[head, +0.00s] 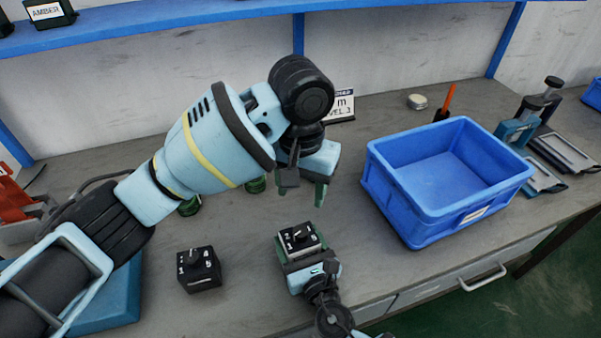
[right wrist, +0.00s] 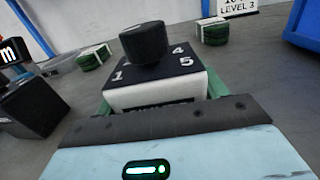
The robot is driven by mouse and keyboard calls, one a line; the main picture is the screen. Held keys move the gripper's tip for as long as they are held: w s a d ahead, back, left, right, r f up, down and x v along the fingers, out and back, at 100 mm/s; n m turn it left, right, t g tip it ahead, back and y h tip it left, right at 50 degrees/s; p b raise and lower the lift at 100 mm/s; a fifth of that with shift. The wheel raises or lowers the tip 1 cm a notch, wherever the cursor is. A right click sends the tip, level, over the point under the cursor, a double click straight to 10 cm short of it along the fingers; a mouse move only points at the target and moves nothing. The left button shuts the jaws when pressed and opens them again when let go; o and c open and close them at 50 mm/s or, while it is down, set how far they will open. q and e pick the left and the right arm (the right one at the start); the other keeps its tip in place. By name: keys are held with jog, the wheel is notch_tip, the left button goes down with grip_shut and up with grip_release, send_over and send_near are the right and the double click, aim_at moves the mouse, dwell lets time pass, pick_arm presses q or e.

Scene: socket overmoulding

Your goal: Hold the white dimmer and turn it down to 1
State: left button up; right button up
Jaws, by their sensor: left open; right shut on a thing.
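The white dimmer (head: 301,240) has a white body and a dark top with a round black knob (right wrist: 145,43) and white numbers; 1, 4 and 5 are readable in the right wrist view. Its knob setting is not clear. My right gripper (head: 301,248) is shut around the dimmer's body at the front middle of the bench, with green fingers on its sides. My left gripper (head: 314,190) is open and empty, pointing down above and behind the dimmer, apart from the knob.
A black dimmer (head: 198,270) stands to the left on the bench. A blue bin (head: 447,215) stands to the right. Green round parts (head: 190,206) lie behind, partly hidden by my left arm. A level sign (head: 341,106) stands at the back.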

jog(key=o, duration=1.1)
jog(key=v, duration=1.2)
jog(key=shift+s+d, duration=0.1)
